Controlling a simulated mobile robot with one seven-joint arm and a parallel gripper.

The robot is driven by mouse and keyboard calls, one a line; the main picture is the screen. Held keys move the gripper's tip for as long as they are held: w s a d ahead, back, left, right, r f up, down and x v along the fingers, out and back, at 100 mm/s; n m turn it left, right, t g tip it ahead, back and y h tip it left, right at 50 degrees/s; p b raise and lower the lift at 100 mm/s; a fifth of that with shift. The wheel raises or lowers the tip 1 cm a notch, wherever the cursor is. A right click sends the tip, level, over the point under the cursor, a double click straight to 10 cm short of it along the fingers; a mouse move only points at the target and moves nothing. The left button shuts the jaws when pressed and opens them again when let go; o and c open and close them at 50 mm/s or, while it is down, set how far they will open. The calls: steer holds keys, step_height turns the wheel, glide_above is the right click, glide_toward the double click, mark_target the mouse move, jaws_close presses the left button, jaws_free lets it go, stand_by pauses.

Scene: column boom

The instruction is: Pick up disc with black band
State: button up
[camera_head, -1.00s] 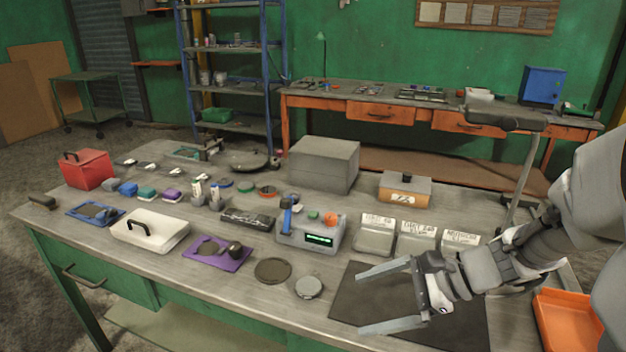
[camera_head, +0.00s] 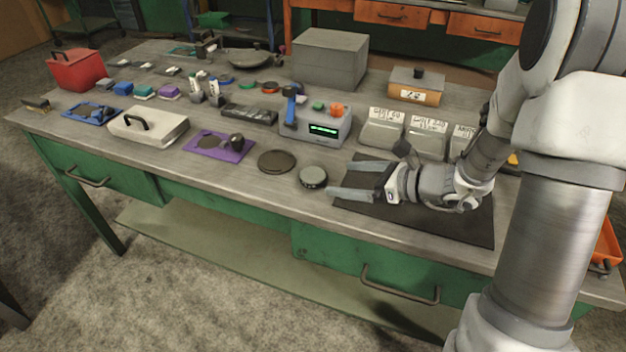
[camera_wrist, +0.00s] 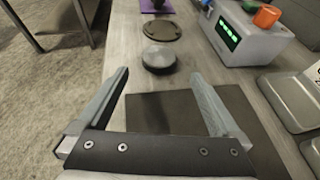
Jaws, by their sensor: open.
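A small round grey disc (camera_head: 313,177) lies flat near the table's front edge, left of the dark mat. Its side carries a dark band, clearer in the wrist view, where the disc (camera_wrist: 158,56) sits just beyond the fingertips. My gripper (camera_head: 343,176) is to the right of the disc, low over the mat, with its fingers pointing left towards it. In the wrist view my gripper (camera_wrist: 159,76) is open and empty, and the disc lies roughly centred between the finger lines. They look apart, not touching.
A flat dark round plate (camera_head: 277,161) lies left of the disc. The device with a green display (camera_head: 322,125) stands behind it. The dark mat (camera_head: 440,222) is under my gripper. Labelled grey bins (camera_head: 382,130) stand behind the mat. A purple board (camera_head: 219,147) is farther left.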

mark_target(315, 175)
steer(key=shift+b+x, duration=0.7)
steer(key=shift+x, duration=2.75)
steer(key=shift+r, duration=0.1)
jaws_close()
